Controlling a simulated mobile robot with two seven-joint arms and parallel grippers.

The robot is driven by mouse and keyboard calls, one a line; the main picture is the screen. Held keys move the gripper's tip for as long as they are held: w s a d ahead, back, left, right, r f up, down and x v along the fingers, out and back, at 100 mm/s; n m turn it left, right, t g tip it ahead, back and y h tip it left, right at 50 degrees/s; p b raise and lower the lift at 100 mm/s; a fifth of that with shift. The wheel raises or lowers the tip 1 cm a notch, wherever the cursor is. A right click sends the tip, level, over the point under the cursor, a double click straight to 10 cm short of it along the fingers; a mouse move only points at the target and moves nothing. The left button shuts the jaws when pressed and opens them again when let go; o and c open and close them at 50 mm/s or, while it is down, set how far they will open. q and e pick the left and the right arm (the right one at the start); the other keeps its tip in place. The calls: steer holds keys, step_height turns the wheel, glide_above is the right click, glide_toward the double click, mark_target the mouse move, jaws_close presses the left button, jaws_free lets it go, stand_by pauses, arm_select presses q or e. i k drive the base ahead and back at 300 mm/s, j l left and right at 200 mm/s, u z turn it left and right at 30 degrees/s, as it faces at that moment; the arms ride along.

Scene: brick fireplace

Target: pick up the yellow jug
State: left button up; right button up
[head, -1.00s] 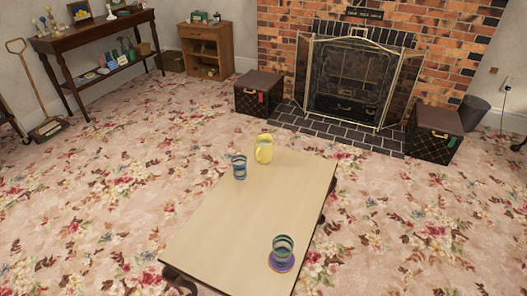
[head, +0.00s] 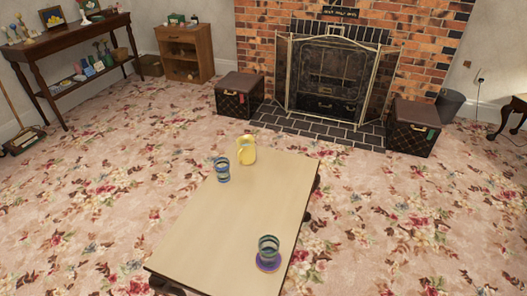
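The yellow jug (head: 247,150) stands upright at the far end of a low wooden table (head: 225,215) in the head view. A blue striped cup (head: 222,169) stands just in front of it, a little to the left. Another striped cup (head: 268,247) stands near the right front of the table on a purple coaster (head: 269,263). Neither of my grippers shows in the view.
Floral carpet around the table is largely clear. Behind are a brick fireplace with a screen (head: 334,80), a left trunk (head: 239,94), a right trunk (head: 413,127), a wooden cabinet (head: 184,52) and a console table (head: 66,48).

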mark_target(246, 150)
steer(key=l+z, duration=0.15)
steer(key=z, duration=0.2)
steer(key=l+z, duration=0.15)
steer(key=z, duration=0.15)
steer(key=i+l+z, duration=0.15)
steer(key=l+z, duration=0.15)
steer(key=i+l+z, duration=0.45)
steer(key=i+l, duration=0.5)
steer(key=i+u, duration=0.5)
steer(key=u, duration=0.2)
steer(key=i+l+u, duration=0.1)
steer(key=i+u, duration=0.4)
steer(key=u, duration=0.25)
steer(key=i+u, duration=0.1)
steer(key=u, duration=0.3)
steer(key=i+u, duration=0.15)
steer(key=u, duration=0.25)
steer(key=i+u, duration=0.1)
steer(key=u, duration=0.3)
steer(key=i+l+u, duration=0.1)
steer(key=u, duration=0.3)
steer(key=i+l+u, duration=0.1)
steer(key=u, duration=0.3)
steer(key=i+l+u, duration=0.2)
steer(key=u, duration=0.2)
steer(key=i+l+u, duration=0.25)
steer(key=u, duration=0.15)
